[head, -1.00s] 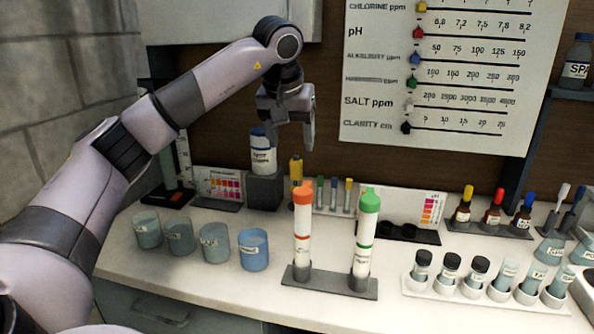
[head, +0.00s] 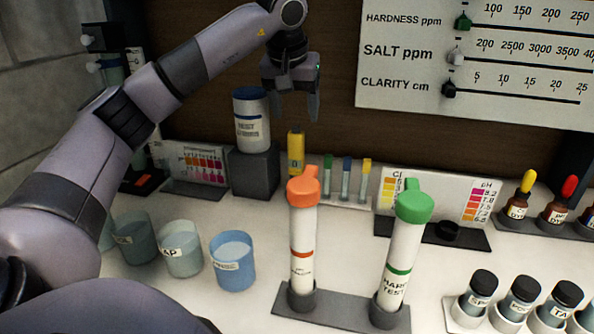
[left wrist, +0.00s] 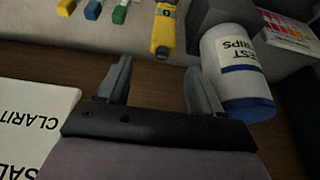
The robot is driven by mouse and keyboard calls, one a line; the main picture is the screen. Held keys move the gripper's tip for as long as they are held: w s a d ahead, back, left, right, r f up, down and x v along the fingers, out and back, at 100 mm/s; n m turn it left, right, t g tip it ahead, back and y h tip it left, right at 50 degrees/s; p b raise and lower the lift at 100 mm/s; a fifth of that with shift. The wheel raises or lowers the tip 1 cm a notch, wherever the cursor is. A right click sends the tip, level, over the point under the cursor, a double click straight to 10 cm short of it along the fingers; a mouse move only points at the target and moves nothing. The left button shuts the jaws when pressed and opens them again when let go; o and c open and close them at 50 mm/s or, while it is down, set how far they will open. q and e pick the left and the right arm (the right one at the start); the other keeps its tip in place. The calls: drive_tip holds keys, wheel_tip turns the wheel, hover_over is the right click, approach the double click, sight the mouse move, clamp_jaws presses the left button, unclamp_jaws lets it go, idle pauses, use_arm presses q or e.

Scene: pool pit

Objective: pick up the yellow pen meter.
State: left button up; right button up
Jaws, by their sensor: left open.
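The yellow pen meter (head: 295,153) stands upright at the back of the white counter, between the test strips block and the small vial rack. It also shows in the left wrist view (left wrist: 164,32), beyond and between the fingertips. My right gripper is not in view.
A white test strips bottle (head: 251,122) stands on a dark block (head: 254,172) left of the meter. A vial rack (head: 345,198) is at its right. Orange-capped (head: 302,240) and green-capped (head: 402,255) tubes stand in front. Blue cups (head: 232,265) are at front left.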

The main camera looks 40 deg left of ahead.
sight(297, 143)
use_arm(q)
drive_tip(key=shift+s+d+f+b, duration=0.15)
drive_tip(key=shift+f+b, duration=0.2)
drive_tip(key=shift+f, duration=0.15)
drive_tip(key=shift+s+d+f+b, duration=0.15)
drive_tip(key=shift+f+b, duration=0.15)
drive_tip(key=shift+f, duration=0.15)
drive_tip(key=x, duration=0.7)
drive_tip(key=shift+a+f, duration=0.2)
drive_tip(key=shift+a, duration=0.05)
drive_tip(key=shift+c, duration=0.3)
drive_tip(key=shift+r, duration=0.1)
drive_tip(key=c, duration=1)
